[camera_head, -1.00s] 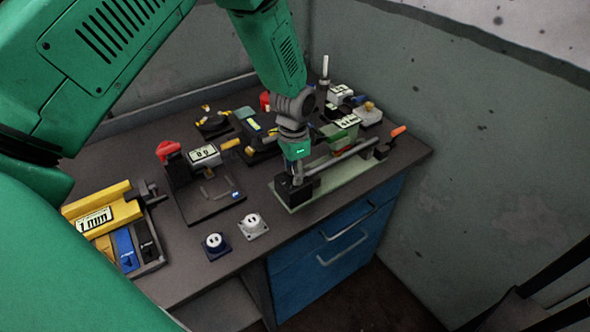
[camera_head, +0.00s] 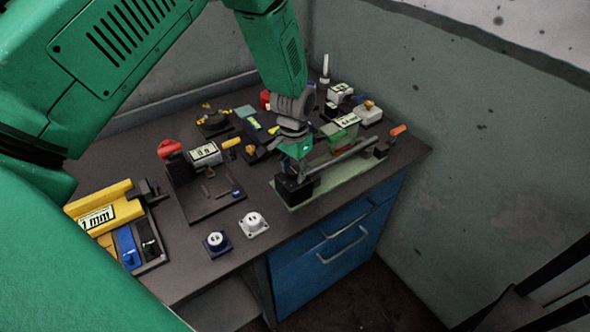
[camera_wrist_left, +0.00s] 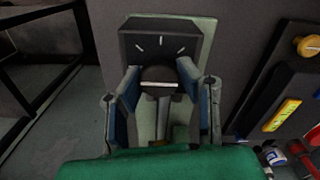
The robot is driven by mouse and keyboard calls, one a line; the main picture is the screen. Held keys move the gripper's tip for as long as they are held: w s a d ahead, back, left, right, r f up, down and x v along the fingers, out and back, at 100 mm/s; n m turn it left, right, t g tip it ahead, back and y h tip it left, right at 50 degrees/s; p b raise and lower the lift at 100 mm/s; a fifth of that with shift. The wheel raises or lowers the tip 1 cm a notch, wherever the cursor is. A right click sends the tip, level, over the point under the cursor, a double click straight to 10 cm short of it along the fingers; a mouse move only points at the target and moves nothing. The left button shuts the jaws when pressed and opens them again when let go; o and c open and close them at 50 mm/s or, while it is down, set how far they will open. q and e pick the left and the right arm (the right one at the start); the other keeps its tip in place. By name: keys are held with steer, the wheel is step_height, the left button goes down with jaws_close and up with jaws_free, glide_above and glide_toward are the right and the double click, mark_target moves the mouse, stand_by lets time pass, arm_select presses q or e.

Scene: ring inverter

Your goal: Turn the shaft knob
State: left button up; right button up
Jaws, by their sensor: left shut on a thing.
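The shaft device sits on a pale green base plate (camera_head: 335,178) at the front right of the bench. It has a black block (camera_head: 293,191) at its near end and a grey shaft (camera_head: 345,159) running to the right. In the left wrist view the block (camera_wrist_left: 160,40) shows white tick marks on its face. My left gripper (camera_head: 297,168) is over the near end of the shaft. Its two fingers (camera_wrist_left: 160,92) are closed around the dark shaft knob (camera_wrist_left: 160,74) in front of the marked block. The fingers hide the knob's sides. My right gripper is not in view.
A display unit with a red knob (camera_head: 169,149) stands left of the device. A yellow gauge block (camera_head: 105,212) is at the left. An orange-tipped handle (camera_head: 397,131) is at the right; a wall is beyond.

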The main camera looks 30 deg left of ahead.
mark_target(293, 169)
arm_select(q)
steer(key=shift+s+f, duration=0.1)
steer(key=shift+s, duration=0.05)
steer(key=o, duration=1.1)
steer(key=shift+o, duration=0.2)
steer(key=shift+r, duration=0.25)
step_height(293, 169, up, 11)
steer(key=shift+r, duration=0.2)
